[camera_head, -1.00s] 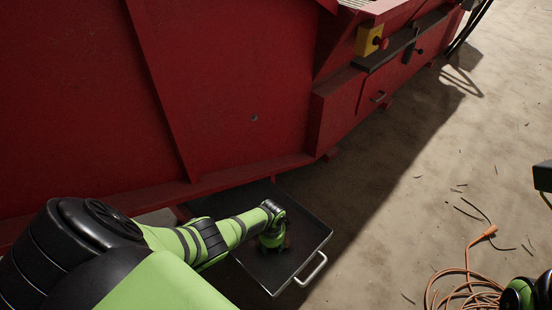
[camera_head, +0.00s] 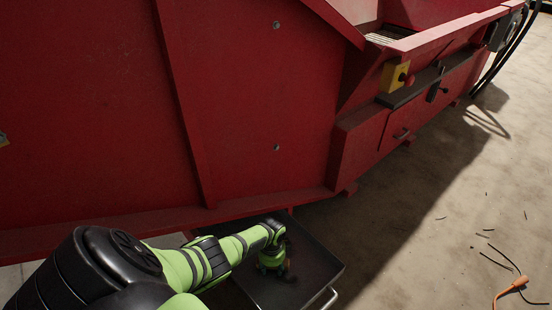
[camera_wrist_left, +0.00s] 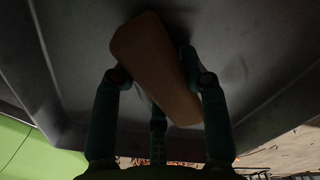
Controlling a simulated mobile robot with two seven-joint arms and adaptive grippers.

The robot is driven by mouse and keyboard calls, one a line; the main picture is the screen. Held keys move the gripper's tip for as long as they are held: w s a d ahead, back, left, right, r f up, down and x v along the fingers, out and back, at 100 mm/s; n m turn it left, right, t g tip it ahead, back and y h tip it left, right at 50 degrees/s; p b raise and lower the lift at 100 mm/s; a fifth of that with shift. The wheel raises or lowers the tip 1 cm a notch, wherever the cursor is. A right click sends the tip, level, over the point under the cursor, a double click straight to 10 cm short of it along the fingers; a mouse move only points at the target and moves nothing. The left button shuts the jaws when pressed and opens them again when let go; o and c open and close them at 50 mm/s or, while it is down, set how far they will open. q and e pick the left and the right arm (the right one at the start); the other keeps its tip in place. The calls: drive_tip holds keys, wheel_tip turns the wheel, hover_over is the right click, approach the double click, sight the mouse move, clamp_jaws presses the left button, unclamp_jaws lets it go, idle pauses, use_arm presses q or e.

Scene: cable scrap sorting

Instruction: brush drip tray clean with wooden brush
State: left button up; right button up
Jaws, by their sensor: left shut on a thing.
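The drip tray (camera_head: 318,262) is a dark, shallow metal tray with a silver handle, on the floor against the red machine. My left gripper (camera_head: 274,268) is over the inside of the tray. In the left wrist view, my left gripper (camera_wrist_left: 160,88) is shut on the wooden brush (camera_wrist_left: 155,65), whose brown wooden body lies slanted between the fingers. The bristles are hidden. The dark tray surface (camera_wrist_left: 75,50) is behind the brush; I cannot tell whether they touch. My right gripper does not show in the head view.
The red machine (camera_head: 260,110) stands along the tray's far side, with a yellow and red switch box (camera_head: 396,76) at right. An orange cable (camera_head: 512,287) and several dark scraps lie on the concrete floor at right. The floor between is clear.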

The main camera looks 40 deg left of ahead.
sight(292, 294)
use_arm(q)
drive_tip(key=shift+a+f, duration=0.1)
drive_tip(key=shift+a, duration=0.3)
drive_tip(key=shift+s+d+p, duration=0.15)
drive_tip(key=shift+d+p, duration=0.25)
drive_tip(key=shift+d, duration=0.4)
drive_tip(key=shift+s+d, duration=0.2)
drive_tip(key=shift+d, duration=0.85)
drive_tip(key=shift+s+d+p, duration=0.15)
drive_tip(key=shift+d+p, duration=0.3)
drive_tip(key=shift+d, duration=0.45)
drive_tip(key=shift+s+d+p, duration=0.15)
drive_tip(key=shift+d+p, duration=0.3)
drive_tip(key=shift+d, duration=0.45)
drive_tip(key=shift+s+d+r+p, duration=0.1)
drive_tip(key=shift+d+p, duration=0.15)
drive_tip(key=shift+d, duration=0.65)
drive_tip(key=shift+s+d+r+p, duration=0.1)
drive_tip(key=shift+d+p, duration=0.15)
drive_tip(key=shift+d, duration=0.6)
wheel_tip(292, 294, up, 6)
drive_tip(key=p, duration=0.6)
drive_tip(key=shift+w, duration=0.1)
